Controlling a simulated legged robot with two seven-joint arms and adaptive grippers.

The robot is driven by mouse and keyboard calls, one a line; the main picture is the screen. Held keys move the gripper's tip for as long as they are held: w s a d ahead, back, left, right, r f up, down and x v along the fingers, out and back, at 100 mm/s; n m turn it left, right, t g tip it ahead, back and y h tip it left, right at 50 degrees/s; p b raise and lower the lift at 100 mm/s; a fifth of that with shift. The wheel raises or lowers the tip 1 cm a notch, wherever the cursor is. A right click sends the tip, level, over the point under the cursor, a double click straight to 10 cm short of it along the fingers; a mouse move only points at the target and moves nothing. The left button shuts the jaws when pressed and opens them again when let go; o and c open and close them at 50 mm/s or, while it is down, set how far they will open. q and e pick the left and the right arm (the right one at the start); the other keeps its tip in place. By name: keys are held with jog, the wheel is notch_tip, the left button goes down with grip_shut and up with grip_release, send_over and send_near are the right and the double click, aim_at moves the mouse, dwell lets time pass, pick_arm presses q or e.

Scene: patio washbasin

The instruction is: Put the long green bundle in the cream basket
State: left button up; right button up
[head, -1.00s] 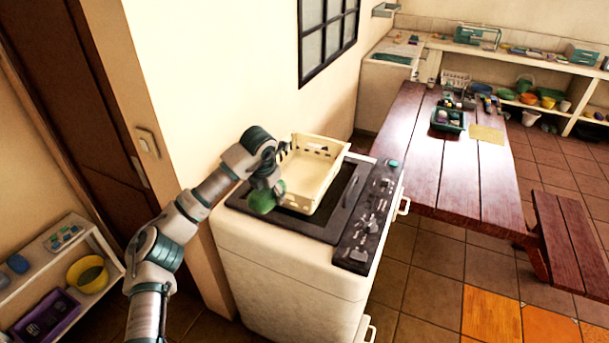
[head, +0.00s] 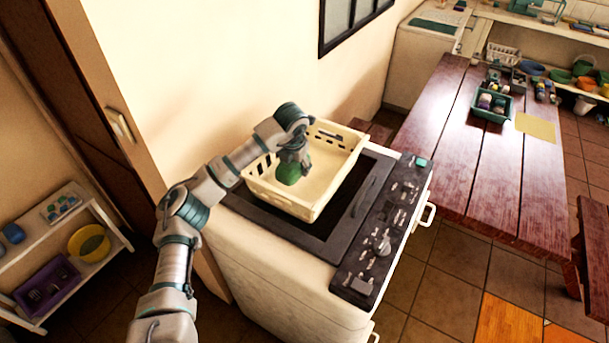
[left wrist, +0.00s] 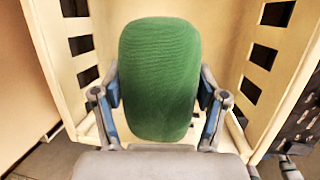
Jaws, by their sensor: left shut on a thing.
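The cream basket (head: 330,180) stands on top of a white appliance, and its slotted walls also show in the left wrist view (left wrist: 67,52). My left gripper (head: 291,165) is over the basket's near left part and points down. It is shut on the green bundle (head: 292,174), which fills the middle of the left wrist view (left wrist: 160,78) between the two fingers (left wrist: 160,108). The bundle hangs within the basket's outline. I cannot tell whether it touches the basket floor. My right gripper is not in view.
The white appliance (head: 270,265) has a dark top and a knob panel (head: 385,235). A wall with a window is behind it. A wooden table (head: 490,160) with a green tray (head: 490,117) stands to the right. A low shelf (head: 70,250) is at the left.

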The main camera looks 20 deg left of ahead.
aim_at(294, 165)
pick_arm(q)
jog(key=x, duration=0.4)
jog(key=shift+s+d+f, duration=0.2)
jog(key=shift+s+f, duration=0.1)
jog(key=shift+f, duration=0.25)
jog(key=shift+s+f, duration=0.1)
jog(key=shift+f, duration=1.35)
jog(key=o, duration=1.4)
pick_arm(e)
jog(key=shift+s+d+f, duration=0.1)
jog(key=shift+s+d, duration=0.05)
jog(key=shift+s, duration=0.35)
pick_arm(q)
jog(key=v, duration=1.2)
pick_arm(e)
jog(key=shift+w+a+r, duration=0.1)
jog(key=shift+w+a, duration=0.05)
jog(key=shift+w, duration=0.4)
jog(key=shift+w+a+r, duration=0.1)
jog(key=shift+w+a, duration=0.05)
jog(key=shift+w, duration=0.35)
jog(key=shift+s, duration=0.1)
